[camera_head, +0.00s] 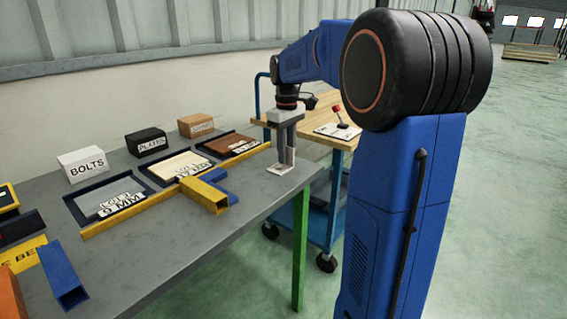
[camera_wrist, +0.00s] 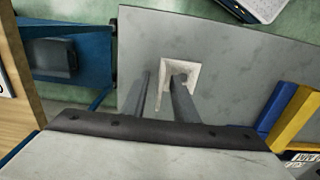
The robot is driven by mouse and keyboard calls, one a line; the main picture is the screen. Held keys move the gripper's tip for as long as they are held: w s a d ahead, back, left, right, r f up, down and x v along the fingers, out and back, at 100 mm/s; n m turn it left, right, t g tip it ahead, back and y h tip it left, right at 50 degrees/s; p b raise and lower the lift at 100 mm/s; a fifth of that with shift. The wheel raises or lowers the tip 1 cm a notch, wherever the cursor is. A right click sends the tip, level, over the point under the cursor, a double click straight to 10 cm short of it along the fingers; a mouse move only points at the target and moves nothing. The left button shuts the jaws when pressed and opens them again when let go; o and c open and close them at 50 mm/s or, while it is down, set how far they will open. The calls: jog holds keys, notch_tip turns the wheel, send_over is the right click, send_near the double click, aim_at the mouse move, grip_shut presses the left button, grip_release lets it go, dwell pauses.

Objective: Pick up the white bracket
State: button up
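The white bracket (camera_head: 281,170) lies on the grey table near its right end. In the wrist view the bracket (camera_wrist: 197,68) shows a flat square base and a thin upright flange. My gripper (camera_head: 287,152) points straight down at the bracket, with its fingertips close to the table. In the wrist view the two fingers of my gripper (camera_wrist: 161,82) stand apart. I cannot tell whether either finger touches the bracket.
A yellow bar (camera_head: 205,196) and a blue bracket (camera_head: 222,184) lie left of my gripper. Trays and labelled boxes, including BOLTS (camera_head: 84,164), line the back. A blue cart (camera_head: 318,205) with a wooden top stands beyond the table's right edge.

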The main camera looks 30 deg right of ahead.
grip_shut()
